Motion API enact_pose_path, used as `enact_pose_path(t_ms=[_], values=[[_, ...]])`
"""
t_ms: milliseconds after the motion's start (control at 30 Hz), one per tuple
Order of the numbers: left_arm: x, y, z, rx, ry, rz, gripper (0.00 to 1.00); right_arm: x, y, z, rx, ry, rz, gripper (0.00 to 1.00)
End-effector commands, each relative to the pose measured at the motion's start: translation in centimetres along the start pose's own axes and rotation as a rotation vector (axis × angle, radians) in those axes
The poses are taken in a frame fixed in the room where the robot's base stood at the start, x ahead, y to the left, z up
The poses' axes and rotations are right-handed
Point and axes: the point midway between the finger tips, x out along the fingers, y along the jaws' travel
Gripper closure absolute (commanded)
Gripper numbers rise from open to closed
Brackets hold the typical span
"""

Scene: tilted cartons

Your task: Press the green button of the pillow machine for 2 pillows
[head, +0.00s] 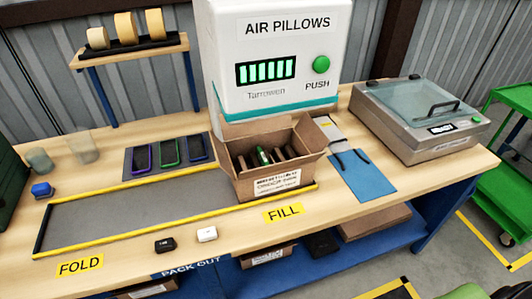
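The white pillow machine (275,30) labelled AIR PILLOWS stands at the back middle of the bench in the head view. Its round green button (321,64) is on the right of its front face, above the word PUSH. A display (266,70) with several lit green bars is left of the button. An open carton (269,184) stands below and in front of the machine, with dark items and something green inside. No pillow can be made out in it. Neither of my grippers is in view.
A grey mat with yellow edging (120,215) lies left of the carton. Several phones (169,150) lie behind it. A blue sheet (363,177) lies right of the carton. A grey sealing machine (420,115) stands at the right. A tape shelf (130,45) is at the back left.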

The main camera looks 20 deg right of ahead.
Motion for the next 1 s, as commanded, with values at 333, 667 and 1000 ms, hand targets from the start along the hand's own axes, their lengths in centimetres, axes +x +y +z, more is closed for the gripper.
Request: enact_pose_path(t_ms=[333,667,1000], values=[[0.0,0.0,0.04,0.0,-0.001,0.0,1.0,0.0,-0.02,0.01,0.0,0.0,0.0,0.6],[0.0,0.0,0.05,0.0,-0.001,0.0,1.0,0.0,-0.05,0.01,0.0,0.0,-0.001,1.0],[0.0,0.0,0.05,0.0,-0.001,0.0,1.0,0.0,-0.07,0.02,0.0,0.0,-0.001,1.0]])
